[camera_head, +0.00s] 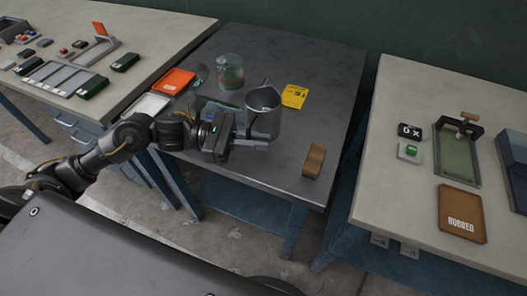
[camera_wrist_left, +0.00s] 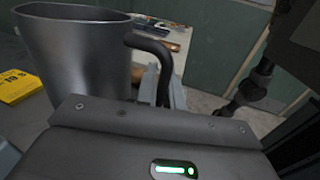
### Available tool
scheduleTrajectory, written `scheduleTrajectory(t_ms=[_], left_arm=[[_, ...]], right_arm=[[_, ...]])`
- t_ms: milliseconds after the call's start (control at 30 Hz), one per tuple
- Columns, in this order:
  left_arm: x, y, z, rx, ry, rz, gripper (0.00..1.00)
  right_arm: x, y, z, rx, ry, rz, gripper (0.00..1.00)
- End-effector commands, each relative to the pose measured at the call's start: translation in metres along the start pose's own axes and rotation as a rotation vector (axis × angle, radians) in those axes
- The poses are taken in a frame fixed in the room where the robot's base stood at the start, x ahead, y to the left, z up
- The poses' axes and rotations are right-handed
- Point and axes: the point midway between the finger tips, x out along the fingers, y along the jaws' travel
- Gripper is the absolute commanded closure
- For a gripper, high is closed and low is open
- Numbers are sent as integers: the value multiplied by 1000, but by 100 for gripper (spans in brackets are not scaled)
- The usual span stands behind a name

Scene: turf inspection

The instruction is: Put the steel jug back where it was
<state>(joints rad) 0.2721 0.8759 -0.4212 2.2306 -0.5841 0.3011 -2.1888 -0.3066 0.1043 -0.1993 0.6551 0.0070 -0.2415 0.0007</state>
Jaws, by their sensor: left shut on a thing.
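The steel jug (camera_head: 263,118) is upright over the middle of the dark metal table (camera_head: 328,85) in the head view. My left gripper (camera_head: 256,141) comes in from the left and is shut on the jug, at its handle. In the left wrist view the jug (camera_wrist_left: 75,55) fills the upper left, and its dark handle (camera_wrist_left: 150,45) runs down between the fingers of the gripper (camera_wrist_left: 160,85). I cannot tell whether the jug's base touches the table. My right gripper is not in view.
On the dark table are a glass jar (camera_head: 230,78), an orange tray (camera_head: 175,81), a yellow card (camera_head: 294,96) and a brown block (camera_head: 314,161) near the front right. The table's front right is mostly clear. Benches with items (camera_head: 462,205) stand on both sides.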

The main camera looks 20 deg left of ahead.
Motion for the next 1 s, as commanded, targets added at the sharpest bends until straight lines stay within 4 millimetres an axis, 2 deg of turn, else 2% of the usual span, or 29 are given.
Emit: scheduleTrajectory(t_ms=[133,400,500,700,1000], left_arm=[[8,11,-17,3,-4,0,100],[11,15,-24,4,-4,0,100],[15,21,-37,2,-3,-1,100],[14,19,-61,1,-2,-1,100],[14,18,-66,5,-2,-2,100]], right_arm=[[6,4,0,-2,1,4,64],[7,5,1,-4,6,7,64],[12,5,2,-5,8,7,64],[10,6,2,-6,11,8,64],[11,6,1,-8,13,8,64]])
